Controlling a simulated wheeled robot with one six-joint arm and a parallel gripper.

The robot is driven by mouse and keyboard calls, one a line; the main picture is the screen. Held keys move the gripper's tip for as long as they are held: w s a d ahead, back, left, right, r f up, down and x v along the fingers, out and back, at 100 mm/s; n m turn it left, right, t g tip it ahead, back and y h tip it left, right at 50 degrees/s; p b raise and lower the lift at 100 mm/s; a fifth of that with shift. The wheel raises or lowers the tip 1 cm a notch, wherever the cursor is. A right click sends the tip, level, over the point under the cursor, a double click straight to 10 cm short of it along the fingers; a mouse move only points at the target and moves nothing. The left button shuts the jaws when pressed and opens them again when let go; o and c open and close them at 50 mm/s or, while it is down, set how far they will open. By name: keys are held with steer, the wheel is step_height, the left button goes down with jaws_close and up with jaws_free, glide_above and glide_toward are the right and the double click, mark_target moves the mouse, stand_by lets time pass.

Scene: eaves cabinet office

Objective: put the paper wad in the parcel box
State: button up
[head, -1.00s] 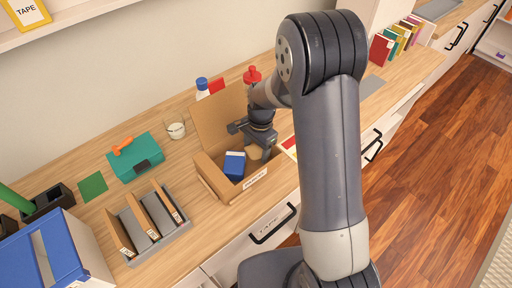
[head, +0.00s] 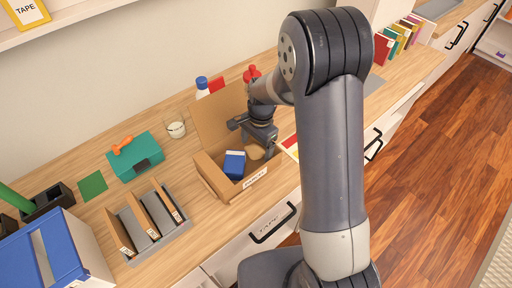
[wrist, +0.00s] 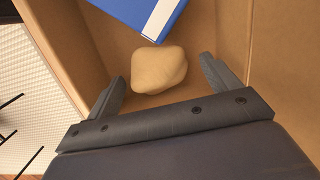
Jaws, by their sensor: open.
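The paper wad (wrist: 160,68) is a tan, rounded lump lying on the floor of the open cardboard parcel box (wrist: 95,60). In the head view the wad (head: 256,152) shows inside the box (head: 212,176), next to a blue carton (head: 234,164). The carton (wrist: 150,12), blue with a white stripe, also shows at the top of the wrist view. My gripper (wrist: 162,72) is open, its two fingers on either side of the wad in the picture, with visible gaps. In the head view my gripper (head: 257,138) is over the right part of the box.
The box's flap (head: 217,115) stands up at the back. A glass (head: 176,129), a teal case (head: 135,157) and a grey divided tray (head: 160,238) are to the left.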

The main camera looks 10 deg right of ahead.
mark_target(259, 147)
step_height(259, 147, up, 11)
steer(key=d, duration=0.1)
steer(key=shift+w+b, duration=0.35)
steer(key=shift+f, duration=0.1)
stand_by(0.9)
